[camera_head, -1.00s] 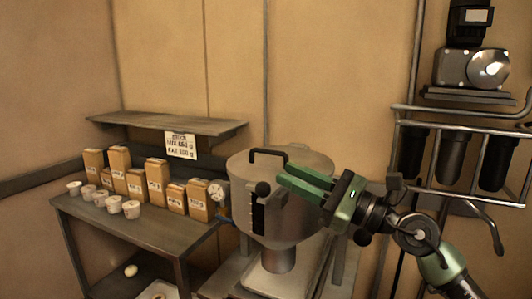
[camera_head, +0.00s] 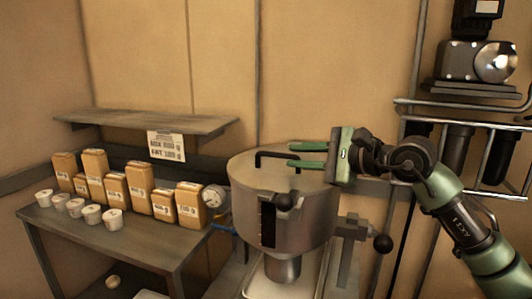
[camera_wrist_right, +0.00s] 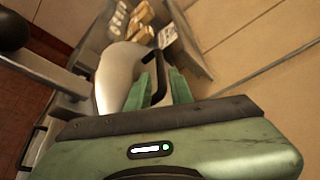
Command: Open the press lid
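The press is a grey metal drum (camera_head: 308,222) with a flat round lid (camera_head: 240,170) lying closed on top. A black bar handle (camera_head: 262,155) stands up from the lid. My right gripper (camera_head: 291,155) reaches in from the right over the lid, level, with its green fingers apart at the handle. In the right wrist view the black handle (camera_wrist_right: 157,82) shows between the open fingers (camera_wrist_right: 163,84); I cannot tell whether they touch it. My left gripper is not in view.
A dark lever with a ball knob (camera_head: 382,243) sits right of the drum. A table (camera_head: 120,240) at left holds several brown packages and white cups, under a shelf (camera_head: 140,122). A metal rack (camera_head: 470,115) with a machine hangs at right.

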